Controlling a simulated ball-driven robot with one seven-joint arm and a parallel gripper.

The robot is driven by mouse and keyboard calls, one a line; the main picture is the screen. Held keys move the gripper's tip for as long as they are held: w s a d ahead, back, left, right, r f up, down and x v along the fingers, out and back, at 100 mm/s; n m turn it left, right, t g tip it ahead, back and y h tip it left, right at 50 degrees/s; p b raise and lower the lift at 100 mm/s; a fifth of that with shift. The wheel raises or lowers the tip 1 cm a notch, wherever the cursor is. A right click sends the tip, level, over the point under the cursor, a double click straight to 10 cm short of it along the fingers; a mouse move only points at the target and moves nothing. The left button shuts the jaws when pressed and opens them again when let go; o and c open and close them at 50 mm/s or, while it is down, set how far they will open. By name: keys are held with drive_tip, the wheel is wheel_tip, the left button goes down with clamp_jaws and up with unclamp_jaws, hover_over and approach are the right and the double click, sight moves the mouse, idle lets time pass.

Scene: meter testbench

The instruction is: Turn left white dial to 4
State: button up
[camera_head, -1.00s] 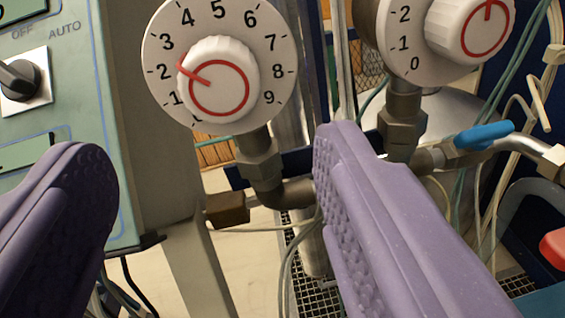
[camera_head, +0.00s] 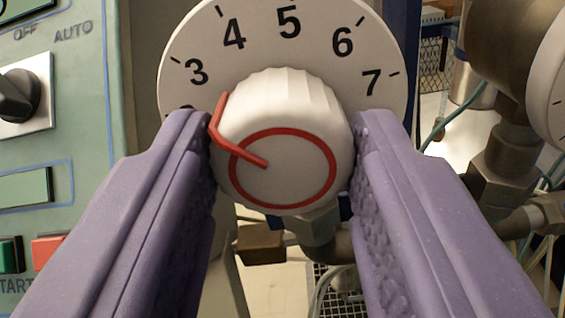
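The left white dial (camera_head: 283,100) is a round white plate with black numerals and a ribbed white knob (camera_head: 300,165). The knob carries a red ring and a red pointer (camera_head: 220,117). The pointer faces left, near the 2 mark; my left finger hides most of that mark. Numerals 3 to 7 show. My purple gripper (camera_head: 282,160) has one finger on each side of the knob, and both fingers appear to touch it. The lower part of the scale is hidden.
A second white dial (camera_head: 550,85) is cut off at the right edge, beside brass pipework (camera_head: 500,180). A green panel (camera_head: 95,115) stands at left with a black OFF/AUTO switch (camera_head: 20,95) and green and red buttons. Pipe fittings (camera_head: 320,240) lie below the knob.

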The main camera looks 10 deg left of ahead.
drive_tip(key=shift+c, duration=0.6)
drive_tip(key=shift+f+m+b, duration=0.1)
drive_tip(key=shift+m+b, duration=0.2)
drive_tip(key=shift+b, duration=0.25)
drive_tip(key=m+b, duration=0.1)
drive_tip(key=b, duration=0.2)
drive_tip(key=shift+f+m, duration=0.15)
drive_tip(key=shift+m, duration=0.15)
drive_tip(key=m+b, duration=0.3)
drive_tip(key=b, duration=0.1)
drive_tip(key=shift+m, duration=0.3)
drive_tip(key=shift+r+b, duration=0.2)
drive_tip(key=shift+b, duration=0.1)
drive_tip(key=o, duration=1.1)
drive_tip(key=shift+c, duration=0.2)
